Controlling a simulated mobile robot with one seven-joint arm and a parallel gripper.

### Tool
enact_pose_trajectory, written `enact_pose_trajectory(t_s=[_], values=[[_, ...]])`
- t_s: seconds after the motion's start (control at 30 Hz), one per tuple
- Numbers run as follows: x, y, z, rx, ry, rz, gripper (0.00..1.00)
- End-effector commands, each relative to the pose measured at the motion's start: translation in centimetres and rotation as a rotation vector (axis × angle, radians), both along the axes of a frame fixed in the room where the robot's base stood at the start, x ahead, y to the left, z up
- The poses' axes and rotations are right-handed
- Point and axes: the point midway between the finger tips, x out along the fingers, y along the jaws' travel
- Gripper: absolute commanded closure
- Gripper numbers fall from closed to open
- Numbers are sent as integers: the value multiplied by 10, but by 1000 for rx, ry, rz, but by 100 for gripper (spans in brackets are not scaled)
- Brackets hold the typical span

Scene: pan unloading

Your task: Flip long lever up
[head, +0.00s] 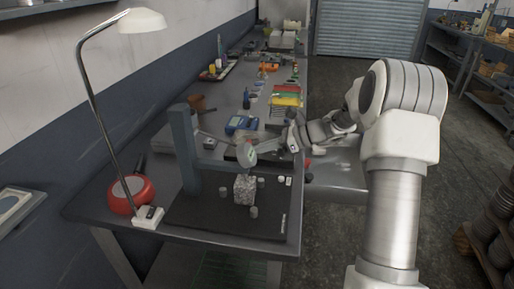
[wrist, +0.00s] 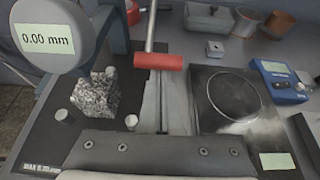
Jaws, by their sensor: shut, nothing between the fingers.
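The long lever shows in the wrist view as a thin metal rod (wrist: 152,28) with a red cylindrical grip (wrist: 158,62) across its near end. My gripper (wrist: 163,82) is shut and empty, its grey fingers pointing at the red grip and overlapping its lower edge in the picture. I cannot tell whether they touch. The round gauge (wrist: 53,38) reads 0.00 mm at the upper left. In the head view, the gauge (head: 249,154) hangs from the grey stand (head: 186,150), above a speckled stone block (head: 245,190). The red grip is not clear there.
Small pale cylinders (head: 254,212) stand around the block on the black base (head: 215,218). A black device with a round plate (wrist: 216,112) and a blue meter (wrist: 278,82) lie to the right in the wrist view. A lamp with a red base (head: 130,193) stands at left.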

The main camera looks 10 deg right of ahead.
Motion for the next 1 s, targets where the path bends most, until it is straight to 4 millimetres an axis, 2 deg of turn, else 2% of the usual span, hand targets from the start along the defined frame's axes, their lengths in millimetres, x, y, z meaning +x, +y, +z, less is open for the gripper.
enact_pose_trajectory(t_s=[0.37,1.0], values=[[-1,-3,29,-100,38,2,100],[-1,-2,99,-459,186,5,100]])
